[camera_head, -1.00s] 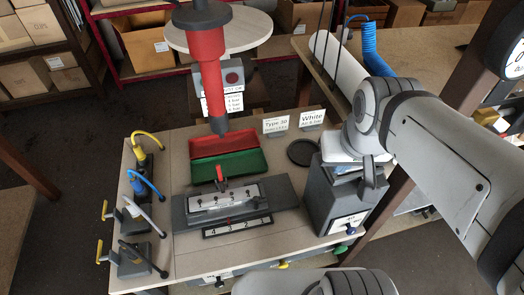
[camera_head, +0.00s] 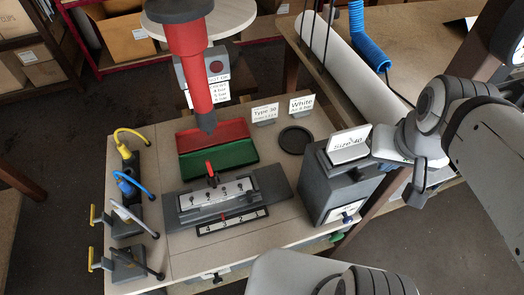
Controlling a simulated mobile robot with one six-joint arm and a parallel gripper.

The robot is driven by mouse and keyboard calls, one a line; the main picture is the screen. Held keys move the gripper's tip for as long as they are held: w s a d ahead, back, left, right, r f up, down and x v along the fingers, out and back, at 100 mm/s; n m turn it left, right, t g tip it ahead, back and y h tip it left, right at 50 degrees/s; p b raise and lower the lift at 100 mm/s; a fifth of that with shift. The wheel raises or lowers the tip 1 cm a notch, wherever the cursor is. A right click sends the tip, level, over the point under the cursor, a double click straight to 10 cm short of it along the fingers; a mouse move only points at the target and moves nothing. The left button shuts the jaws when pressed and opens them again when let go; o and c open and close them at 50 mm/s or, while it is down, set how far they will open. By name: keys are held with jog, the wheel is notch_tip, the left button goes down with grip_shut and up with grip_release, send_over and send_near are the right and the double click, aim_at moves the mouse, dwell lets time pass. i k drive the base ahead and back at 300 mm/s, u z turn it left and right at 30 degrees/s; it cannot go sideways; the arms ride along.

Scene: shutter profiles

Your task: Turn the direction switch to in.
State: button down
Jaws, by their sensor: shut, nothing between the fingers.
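My gripper (camera_head: 417,190) is at the right in the head view, pointing down, its dark fingers together and empty. It is to the right of the grey box (camera_head: 338,188) and apart from it. The box has a white front plate (camera_head: 343,211) with a small blue knob (camera_head: 347,219); the plate's lettering is too small to read. A green knob (camera_head: 337,237) sits below, near the table edge. I cannot tell for sure which control is the direction switch or how it is set.
A "Size 40" card (camera_head: 348,144) stands on the box. A red tool (camera_head: 197,75) hangs above the red and green trays (camera_head: 232,156). A grey fixture (camera_head: 272,184) with a numbered strip (camera_head: 232,222) is mid-table. Coloured-hose clamps (camera_head: 127,205) line the left.

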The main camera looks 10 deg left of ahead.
aim_at(217, 279)
jog(key=z, duration=0.05)
jog(key=k, duration=1.9)
jog(key=u, duration=0.6)
jog(key=i, duration=1)
